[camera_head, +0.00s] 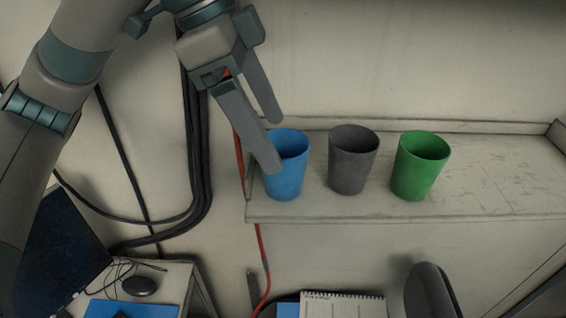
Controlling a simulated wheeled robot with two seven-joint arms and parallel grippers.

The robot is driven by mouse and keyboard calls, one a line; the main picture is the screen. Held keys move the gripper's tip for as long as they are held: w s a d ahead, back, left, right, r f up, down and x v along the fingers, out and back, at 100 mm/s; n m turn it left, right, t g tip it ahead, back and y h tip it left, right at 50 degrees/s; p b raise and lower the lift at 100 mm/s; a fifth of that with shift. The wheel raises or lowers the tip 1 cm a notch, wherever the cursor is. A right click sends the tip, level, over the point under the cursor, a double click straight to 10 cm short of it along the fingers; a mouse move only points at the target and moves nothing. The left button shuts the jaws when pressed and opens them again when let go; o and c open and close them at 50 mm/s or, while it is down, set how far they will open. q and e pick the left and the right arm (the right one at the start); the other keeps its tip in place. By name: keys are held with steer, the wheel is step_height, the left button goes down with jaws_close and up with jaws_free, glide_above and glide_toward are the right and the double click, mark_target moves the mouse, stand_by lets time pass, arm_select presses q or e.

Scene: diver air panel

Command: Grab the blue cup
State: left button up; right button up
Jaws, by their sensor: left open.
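A blue cup (287,172) stands upright at the left end of a pale shelf (300,211). My left gripper (276,145) reaches down from the upper left and is open. One finger overlaps the left side of the cup's rim in the picture, and the other finger ends just above and behind the rim. I cannot tell whether either finger touches the cup. Part of the cup's left rim is hidden by the near finger. My right gripper does not show.
A dark grey cup (352,165) and a green cup (416,172) stand to the right of the blue cup. The shelf's right part is clear. Black cables (199,150) and a red cable (259,250) hang at left. Below are a mouse (139,286) and a notepad (342,306).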

mark_target(284, 146)
arm_select(q)
steer(key=shift+d+f+p, duration=0.85)
steer(key=shift+d+f, duration=0.05)
steer(key=shift+f, duration=0.2)
steer(key=shift+w+d+f, duration=0.1)
steer(key=shift+d+f, duration=0.05)
steer(key=shift+f, duration=0.55)
steer(key=c, duration=1.1)
